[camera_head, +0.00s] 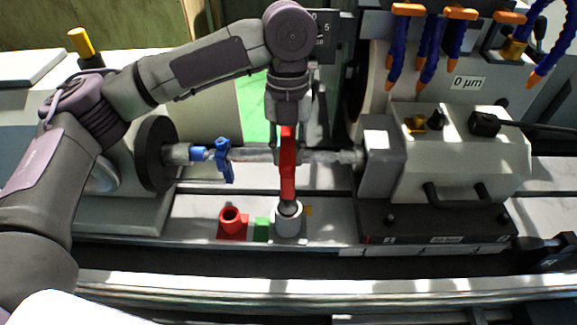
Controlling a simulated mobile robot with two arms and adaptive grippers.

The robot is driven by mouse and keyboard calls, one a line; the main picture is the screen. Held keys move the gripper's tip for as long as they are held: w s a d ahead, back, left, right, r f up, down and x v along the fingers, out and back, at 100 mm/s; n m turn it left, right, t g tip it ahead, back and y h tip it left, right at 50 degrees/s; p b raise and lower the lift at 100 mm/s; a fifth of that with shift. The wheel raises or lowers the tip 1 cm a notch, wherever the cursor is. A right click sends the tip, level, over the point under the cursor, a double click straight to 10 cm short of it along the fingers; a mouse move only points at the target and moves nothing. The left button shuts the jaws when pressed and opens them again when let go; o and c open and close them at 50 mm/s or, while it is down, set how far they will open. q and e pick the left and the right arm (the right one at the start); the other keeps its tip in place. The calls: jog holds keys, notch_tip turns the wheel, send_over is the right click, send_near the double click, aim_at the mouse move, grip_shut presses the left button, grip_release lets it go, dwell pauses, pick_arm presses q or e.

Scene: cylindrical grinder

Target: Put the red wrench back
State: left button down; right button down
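The red wrench (287,170) hangs upright in front of the grinder's horizontal shaft. My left gripper (287,118), coming in from above, appears shut on its upper end. The wrench's dark lower end meets the mouth of a grey cylindrical holder (289,224); I cannot tell whether it is inside or just above it. A red cup-shaped holder (231,224) stands to the left, empty of any tool. A small green block (261,229) sits between the two holders. My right gripper is not in view.
A blue clamp (222,160) sits on the shaft (255,155) left of the wrench. The grey headstock block (380,165) is close on the right. Blue hoses with orange nozzles (430,45) hang at upper right. A rail (300,288) runs across the front.

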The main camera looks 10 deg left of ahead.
aim_at(288, 181)
pick_arm(q)
jog(key=shift+f, duration=0.7)
jog(key=shift+s+f, duration=0.1)
jog(key=shift+f, duration=0.25)
notch_tip(288, 181, down, 3)
jog(key=shift+f+p, duration=0.2)
jog(key=shift+p, duration=0.5)
jog(key=c, duration=0.9)
grip_release()
jog(key=shift+f, duration=0.1)
jog(key=shift+c, duration=0.2)
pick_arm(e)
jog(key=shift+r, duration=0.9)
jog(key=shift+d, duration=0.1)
